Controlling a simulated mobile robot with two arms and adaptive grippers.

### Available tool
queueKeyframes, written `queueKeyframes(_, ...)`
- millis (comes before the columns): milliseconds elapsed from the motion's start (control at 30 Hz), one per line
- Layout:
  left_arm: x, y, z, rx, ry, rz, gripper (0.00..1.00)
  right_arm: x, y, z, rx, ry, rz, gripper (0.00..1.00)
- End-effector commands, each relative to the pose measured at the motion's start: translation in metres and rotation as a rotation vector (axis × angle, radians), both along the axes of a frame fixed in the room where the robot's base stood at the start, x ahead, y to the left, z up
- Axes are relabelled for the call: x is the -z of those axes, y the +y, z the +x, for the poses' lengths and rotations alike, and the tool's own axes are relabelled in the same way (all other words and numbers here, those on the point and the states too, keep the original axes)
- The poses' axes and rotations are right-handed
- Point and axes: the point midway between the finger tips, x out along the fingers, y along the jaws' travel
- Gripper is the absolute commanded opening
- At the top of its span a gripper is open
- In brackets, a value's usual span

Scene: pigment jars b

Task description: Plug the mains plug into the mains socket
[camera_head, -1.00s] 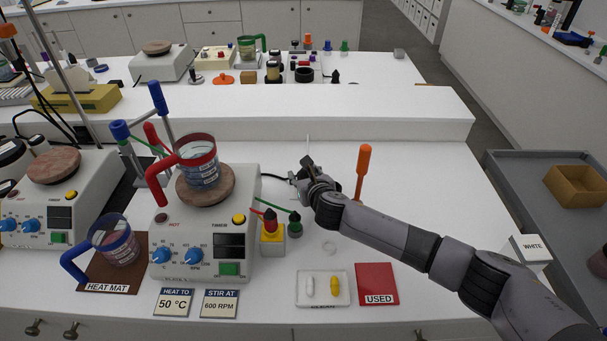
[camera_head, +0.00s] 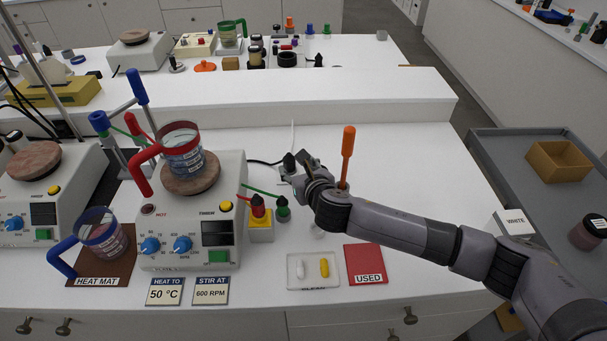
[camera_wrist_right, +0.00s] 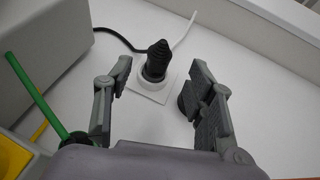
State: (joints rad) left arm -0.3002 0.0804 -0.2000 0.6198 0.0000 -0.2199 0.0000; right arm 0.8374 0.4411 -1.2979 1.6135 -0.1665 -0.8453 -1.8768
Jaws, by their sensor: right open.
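The mains plug (camera_head: 289,163) is black with a black cord running left behind the hotplate. In the right wrist view the plug (camera_wrist_right: 156,60) stands upright on the white mains socket (camera_wrist_right: 150,88), and its pins are hidden. The socket sits on a square white base with a white lead running up to the right. My right gripper (camera_head: 302,160) is open, its fingers (camera_wrist_right: 160,76) on either side of the plug with gaps on both sides. In the head view it is just right of the plug and partly hides the socket. My left gripper is out of view.
A hotplate stirrer (camera_head: 215,165) with a red-handled beaker (camera_head: 182,155) stands left. An orange-handled tool (camera_head: 347,155) stands close behind my right wrist. The bench to the right is mostly clear.

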Motion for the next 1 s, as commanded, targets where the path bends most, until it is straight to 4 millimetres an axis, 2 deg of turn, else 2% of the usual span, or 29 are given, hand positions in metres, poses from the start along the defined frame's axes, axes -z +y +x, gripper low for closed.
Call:
queueKeyframes(100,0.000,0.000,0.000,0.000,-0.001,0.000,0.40,-0.007,-0.006,-0.017,0.000,0.000,-0.001,0.50)
queueKeyframes(333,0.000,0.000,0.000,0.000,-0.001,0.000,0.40,-0.016,-0.011,-0.037,0.000,0.001,0.000,0.50)
queueKeyframes(1000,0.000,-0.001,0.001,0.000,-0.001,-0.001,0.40,-0.017,-0.012,-0.041,0.000,0.000,0.000,0.50)
